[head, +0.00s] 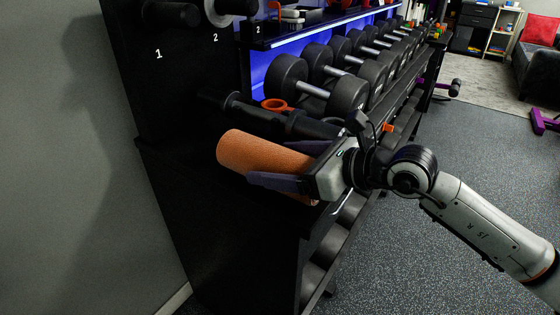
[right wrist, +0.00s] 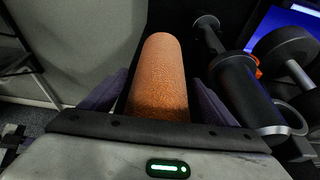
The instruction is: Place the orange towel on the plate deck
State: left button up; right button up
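The orange towel (head: 252,153) is a rolled cylinder, lying over the black deck (head: 200,165) at the near end of the rack. Whether it rests on the deck or is slightly above it, I cannot tell. My right gripper (head: 285,166) is around the towel's right end, one finger on each side. In the right wrist view the towel (right wrist: 160,75) runs between the two fingers, with narrow gaps beside it, so the gripper looks open. The towel's near end is hidden by the gripper's palm. My left gripper is not in view.
A black bar-like handle (head: 268,118) and an orange ring (head: 274,105) lie just behind the towel. Several dumbbells (head: 315,90) line the rack beyond. A grey wall (head: 70,150) is at left. Open speckled floor (head: 455,130) is at right.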

jog(key=shift+r, duration=0.3)
jog(key=v, duration=1.1)
jog(key=shift+d+f, duration=0.1)
jog(key=shift+d, duration=0.1)
jog(key=shift+s+d, duration=0.2)
jog(key=shift+s, duration=0.05)
